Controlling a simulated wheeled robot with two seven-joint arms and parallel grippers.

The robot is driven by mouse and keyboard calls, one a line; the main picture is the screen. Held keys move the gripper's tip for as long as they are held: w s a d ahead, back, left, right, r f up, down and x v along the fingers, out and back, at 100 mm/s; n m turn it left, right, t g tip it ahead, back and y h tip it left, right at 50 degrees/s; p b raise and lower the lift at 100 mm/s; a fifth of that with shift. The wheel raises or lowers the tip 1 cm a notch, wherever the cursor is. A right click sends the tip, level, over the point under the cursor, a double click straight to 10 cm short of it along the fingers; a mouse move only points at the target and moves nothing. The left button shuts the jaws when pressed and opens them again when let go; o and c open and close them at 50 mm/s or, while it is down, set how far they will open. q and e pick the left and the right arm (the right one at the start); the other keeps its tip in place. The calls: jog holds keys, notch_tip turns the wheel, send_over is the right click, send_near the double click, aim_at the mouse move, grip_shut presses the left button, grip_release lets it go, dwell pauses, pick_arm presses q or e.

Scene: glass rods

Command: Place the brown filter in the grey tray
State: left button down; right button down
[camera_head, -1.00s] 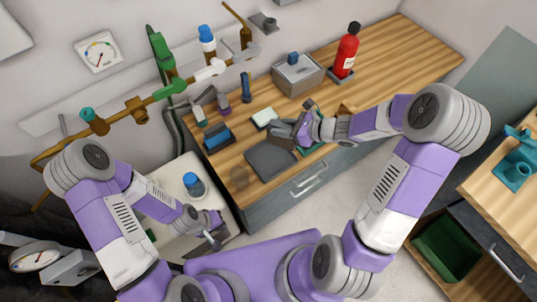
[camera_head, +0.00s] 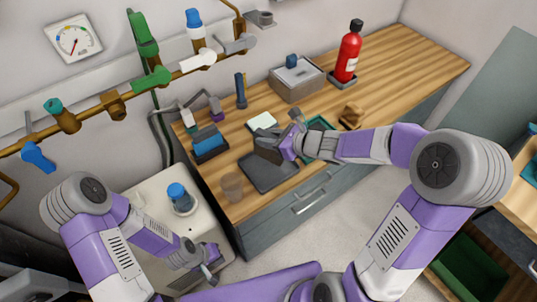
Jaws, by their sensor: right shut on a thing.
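The grey tray (camera_head: 270,183) is a flat dark square on the wooden counter. My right gripper (camera_head: 268,145) is over the tray's far edge, with its fingers pointing left. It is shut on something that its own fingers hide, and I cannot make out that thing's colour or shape. I cannot identify the brown filter with certainty. A small brown object (camera_head: 352,116) stands on the counter to the right, and a brownish see-through cup (camera_head: 232,187) stands at the front left. My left gripper (camera_head: 208,273) hangs low at the lower left, away from the counter; its opening is unclear.
A green-rimmed tray (camera_head: 320,123) lies behind my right wrist. A pale pad (camera_head: 262,121), a blue-topped block (camera_head: 209,145), a grey box (camera_head: 298,79) and a red extinguisher (camera_head: 347,52) are also on the counter. Pipes with valves line the wall. The right end is clear.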

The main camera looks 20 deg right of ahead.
notch_tip(320, 180, down, 5)
jog(key=shift+f+b, duration=0.1)
jog(key=shift+b, duration=1.1)
jog(key=shift+f, duration=0.1)
jog(key=c, duration=0.8)
grip_release()
jog(key=shift+c, duration=0.2)
